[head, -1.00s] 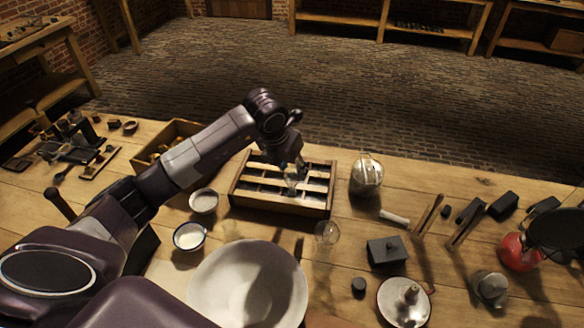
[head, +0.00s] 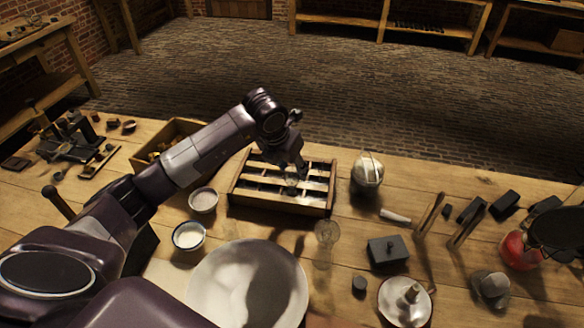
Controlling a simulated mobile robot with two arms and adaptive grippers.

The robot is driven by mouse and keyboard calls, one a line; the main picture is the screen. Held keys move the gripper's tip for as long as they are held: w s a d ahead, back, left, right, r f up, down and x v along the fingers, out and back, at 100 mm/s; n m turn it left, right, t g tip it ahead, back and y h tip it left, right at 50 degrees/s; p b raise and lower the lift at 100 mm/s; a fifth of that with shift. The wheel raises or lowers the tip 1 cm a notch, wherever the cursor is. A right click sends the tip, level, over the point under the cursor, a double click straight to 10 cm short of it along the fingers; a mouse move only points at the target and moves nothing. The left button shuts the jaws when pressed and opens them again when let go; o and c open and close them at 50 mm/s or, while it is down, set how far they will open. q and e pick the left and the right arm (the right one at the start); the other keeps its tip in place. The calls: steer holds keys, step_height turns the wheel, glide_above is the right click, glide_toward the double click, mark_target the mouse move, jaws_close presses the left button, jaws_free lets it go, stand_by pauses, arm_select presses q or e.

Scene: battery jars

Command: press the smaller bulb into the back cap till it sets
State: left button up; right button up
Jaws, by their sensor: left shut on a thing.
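My left gripper (head: 298,172) is over the slotted wooden rack (head: 312,208) in the middle of the table, pointing down. It is shut on a small clear glass bulb (head: 291,180), low over or at the rack's slats. The fingertips are small and dark, so the exact grip is hard to see. I cannot make out the back cap, nor whether the bulb touches it. Another clear glass piece (head: 326,231) stands on the table in front of the rack.
A glass jar (head: 367,172) stands close to the rack's right side. Two small white-filled bowls (head: 189,236) and a large pale bowl (head: 225,290) are in front. A dark lidded box (head: 388,250) is at right. An open wooden box (head: 178,133) stands behind my left arm.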

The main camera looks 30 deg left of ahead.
arm_select(q)
steer(key=shift+s+f+b, duration=0.15)
steer(key=shift+f+b, duration=0.35)
steer(key=shift+b, duration=0.2)
stand_by(3.8)
stand_by(0.3)
steer(key=o, duration=1)
steer(key=v, duration=1.2)
steer(key=shift+r, duration=0.1)
